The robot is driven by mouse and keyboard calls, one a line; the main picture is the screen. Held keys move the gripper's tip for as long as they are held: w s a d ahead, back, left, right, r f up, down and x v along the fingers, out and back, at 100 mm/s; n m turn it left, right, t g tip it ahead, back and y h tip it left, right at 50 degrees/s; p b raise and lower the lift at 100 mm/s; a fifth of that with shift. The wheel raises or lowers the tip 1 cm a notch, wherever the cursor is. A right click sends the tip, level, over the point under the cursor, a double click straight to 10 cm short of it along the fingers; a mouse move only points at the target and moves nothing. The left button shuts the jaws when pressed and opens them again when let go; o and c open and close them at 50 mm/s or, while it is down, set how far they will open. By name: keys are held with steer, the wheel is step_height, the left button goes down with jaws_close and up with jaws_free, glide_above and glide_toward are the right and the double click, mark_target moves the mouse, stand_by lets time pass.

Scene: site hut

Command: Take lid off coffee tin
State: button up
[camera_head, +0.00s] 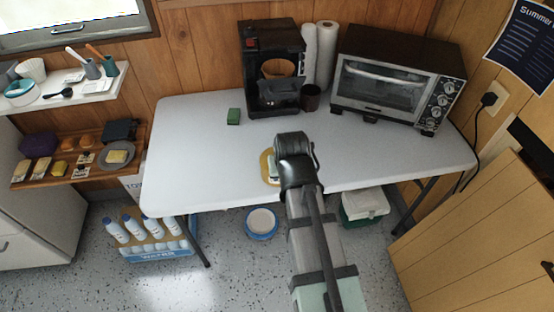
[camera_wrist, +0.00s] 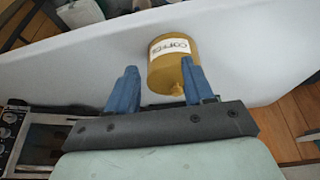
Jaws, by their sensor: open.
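The coffee tin (camera_wrist: 172,66) is mustard yellow with a white label; it stands on the white table (camera_head: 190,140). In the head view the tin (camera_head: 265,164) is partly hidden behind my arm. In the wrist view its lid end, with a small knob (camera_wrist: 178,89), faces my gripper. My gripper (camera_wrist: 160,78) is open, with blue fingers; nothing is held. The tin lies ahead of the gap, nearer the right finger, which is close to the knob. I cannot tell whether they touch. The fingertips are hidden in the head view.
A coffee maker (camera_head: 257,98), dark mug (camera_head: 311,98), paper rolls (camera_head: 326,52) and toaster oven (camera_head: 375,85) stand along the table's back. The table's left part is clear. The front edge is close to the tin.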

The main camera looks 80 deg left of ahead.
steer(key=s+a+r+y, duration=0.1)
steer(key=s+a+r, duration=0.15)
steer(key=r, duration=0.35)
steer(key=s+a+r, duration=0.1)
steer(key=a+r, duration=0.2)
steer(key=r, duration=0.3)
steer(key=shift+m+t+h, duration=0.3)
steer(key=shift+m, duration=0.6)
steer(key=x, duration=0.3)
steer(key=d+x, duration=0.1)
steer(key=x, duration=0.5)
steer(key=shift+w+d+f, duration=0.4)
steer(key=shift+f, duration=0.05)
steer(key=shift+x, duration=2.65)
steer(key=shift+w+d, duration=0.1)
steer(key=shift+w, duration=0.05)
jaws_close()
